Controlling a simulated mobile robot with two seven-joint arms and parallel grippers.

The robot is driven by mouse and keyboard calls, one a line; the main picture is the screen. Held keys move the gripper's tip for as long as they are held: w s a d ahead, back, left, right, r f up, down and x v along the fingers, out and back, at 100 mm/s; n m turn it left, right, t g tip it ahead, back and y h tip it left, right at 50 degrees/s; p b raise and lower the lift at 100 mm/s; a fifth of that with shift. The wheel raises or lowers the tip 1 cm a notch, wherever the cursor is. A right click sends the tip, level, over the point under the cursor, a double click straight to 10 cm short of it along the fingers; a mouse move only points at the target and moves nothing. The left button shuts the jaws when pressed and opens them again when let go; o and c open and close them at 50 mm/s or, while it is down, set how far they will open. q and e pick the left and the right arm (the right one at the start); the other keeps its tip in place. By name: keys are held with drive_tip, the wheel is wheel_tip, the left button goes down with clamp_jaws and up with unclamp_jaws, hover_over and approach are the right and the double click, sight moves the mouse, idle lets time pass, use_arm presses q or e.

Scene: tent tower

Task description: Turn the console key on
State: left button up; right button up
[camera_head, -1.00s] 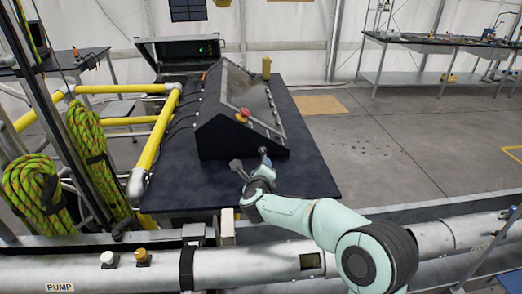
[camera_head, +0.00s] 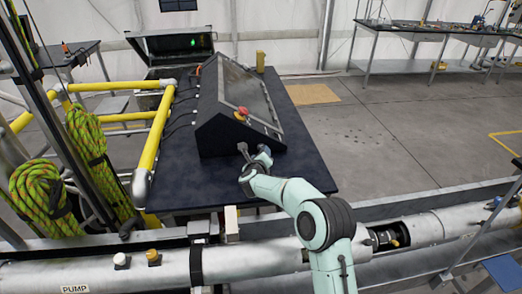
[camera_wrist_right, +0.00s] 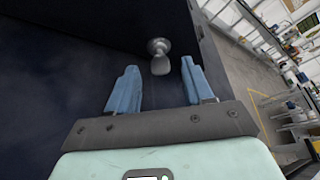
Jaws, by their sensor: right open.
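The dark sloped console (camera_head: 216,134) stands on a dark table. The grey console key (camera_wrist_right: 160,64) shows in the right wrist view, in a round metal base on the console's dark side face. Its grip points down in that picture. My right gripper (camera_head: 255,151) is at the console's near end. In the right wrist view its two blue fingers (camera_wrist_right: 158,78) are open and empty, with the key between and just beyond their tips. I cannot tell the exact gap. In the head view the key is not clearly seen. My left gripper is not in view.
A red knob (camera_head: 241,113) sits on top of the console's near end. A yellow cylinder (camera_head: 260,61) stands behind it. A yellow railing (camera_head: 157,130) runs along the left. The dark tabletop (camera_head: 307,165) is clear on the right. A thick grey pipe (camera_head: 250,257) crosses in front.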

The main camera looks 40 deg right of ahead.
drive_tip(key=shift+p+x, duration=0.3)
drive_tip(key=shift+x, duration=0.9)
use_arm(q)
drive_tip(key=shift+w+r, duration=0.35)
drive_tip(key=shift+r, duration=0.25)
use_arm(e)
clamp_jaws()
drive_tip(key=shift+s+d+m+y+b, duration=0.15)
drive_tip(key=shift+m+y+b, duration=0.55)
drive_tip(key=shift+m+b, duration=0.5)
drive_tip(key=shift+m+t+y+b, duration=0.3)
drive_tip(key=shift+m+y+b, duration=0.3)
drive_tip(key=shift+m+b, duration=0.1)
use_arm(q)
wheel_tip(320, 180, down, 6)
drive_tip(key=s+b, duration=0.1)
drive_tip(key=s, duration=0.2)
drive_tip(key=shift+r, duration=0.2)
use_arm(e)
drive_tip(key=shift+d+r+m+t+y, duration=0.15)
drive_tip(key=shift+m+t+y, duration=0.25)
drive_tip(key=shift+m, duration=0.5)
